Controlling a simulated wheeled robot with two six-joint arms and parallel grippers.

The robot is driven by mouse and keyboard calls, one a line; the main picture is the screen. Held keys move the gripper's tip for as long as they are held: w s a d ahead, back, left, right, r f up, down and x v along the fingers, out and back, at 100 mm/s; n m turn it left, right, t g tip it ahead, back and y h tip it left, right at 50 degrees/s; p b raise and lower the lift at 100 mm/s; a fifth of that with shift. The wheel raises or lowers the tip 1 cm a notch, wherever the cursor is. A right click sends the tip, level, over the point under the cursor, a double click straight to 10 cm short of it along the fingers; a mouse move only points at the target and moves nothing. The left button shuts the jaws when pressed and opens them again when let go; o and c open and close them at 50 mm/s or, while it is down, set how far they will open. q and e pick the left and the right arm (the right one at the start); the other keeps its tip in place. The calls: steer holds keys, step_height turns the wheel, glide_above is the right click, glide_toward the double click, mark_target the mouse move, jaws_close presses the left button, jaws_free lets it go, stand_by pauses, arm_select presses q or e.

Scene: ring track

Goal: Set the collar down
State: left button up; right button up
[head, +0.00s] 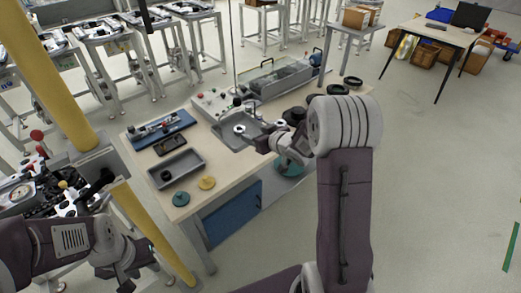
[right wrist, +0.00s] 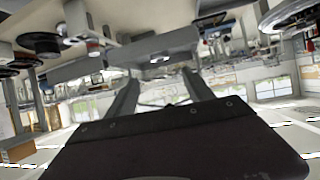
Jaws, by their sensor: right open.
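My right gripper (head: 262,143) is over the right part of the workbench, close to a grey plate (head: 228,143) with small round metal parts on it. In the right wrist view its two fingers (right wrist: 161,82) stand apart with nothing seen between them. A small black ring (head: 166,175), which may be the collar, lies in the grey tray (head: 190,159) at the bench's left. I cannot tell for certain which part is the collar. My left gripper (head: 138,262) hangs low at the left, off the bench; its fingers are too dark to read.
A teal disc (head: 181,198) and a yellow disc (head: 207,182) lie by the bench's front edge. A blue tray (head: 160,132) and a control box (head: 216,104) stand behind. Black rings (head: 338,90) lie at the far right end. A yellow post (head: 60,85) rises at left.

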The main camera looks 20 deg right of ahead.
steer(key=s+a+f+m+g+h, duration=0.1)
steer(key=s+f+g, duration=0.1)
steer(key=s, duration=0.7)
steer(key=s+a+f+m+g, duration=0.1)
steer(key=s+g, duration=0.4)
steer(key=s, duration=0.5)
steer(key=s+a+f+g+h, duration=0.1)
steer(key=s+a+f+g, duration=0.2)
steer(key=s, duration=0.6)
step_height(320, 180, down, 2)
steer(key=shift+s+a+m+g+h, duration=0.15)
steer(key=shift+s+m+g+h, duration=0.2)
steer(key=shift+g, duration=0.25)
steer(key=shift+s, duration=0.1)
